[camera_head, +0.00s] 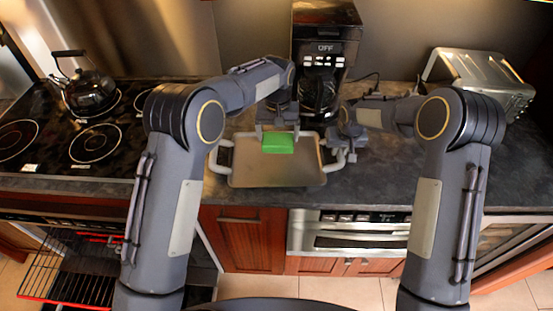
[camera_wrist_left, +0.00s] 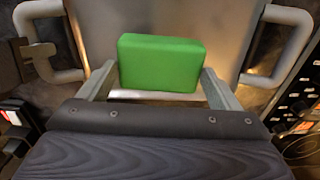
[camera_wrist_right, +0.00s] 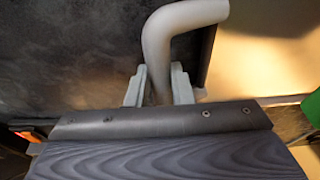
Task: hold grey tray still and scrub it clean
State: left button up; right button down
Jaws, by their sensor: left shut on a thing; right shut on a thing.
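The grey tray (camera_head: 250,173) lies on the dark counter, with a light handle at each side and brownish patches on its surface. My left gripper (camera_head: 278,133) is shut on a green sponge (camera_head: 278,144) over the tray's far part. In the left wrist view the sponge (camera_wrist_left: 160,62) sits between the two fingers; whether it touches the tray I cannot tell. My right gripper (camera_head: 343,143) is at the tray's right handle (camera_head: 336,160). In the right wrist view its fingers close around the handle bar (camera_wrist_right: 160,50).
A coffee maker (camera_head: 322,60) stands behind the tray. A toaster oven (camera_head: 480,78) is at the back right. A black kettle (camera_head: 88,90) sits on the stovetop (camera_head: 105,120) at left. Below, an oven rack (camera_head: 70,265) shows at lower left. The counter (camera_head: 420,170) right of the tray is clear.

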pick_arm(q)
jog(key=shift+r, duration=0.1)
pick_arm(e)
jog(key=shift+a, duration=0.1)
pick_arm(q)
jog(key=a, duration=0.9)
dwell(0.6)
pick_arm(e)
jog(key=c, duration=0.6)
grip_release()
jog(key=shift+o, duration=0.2)
jog(key=shift+v, duration=3.5)
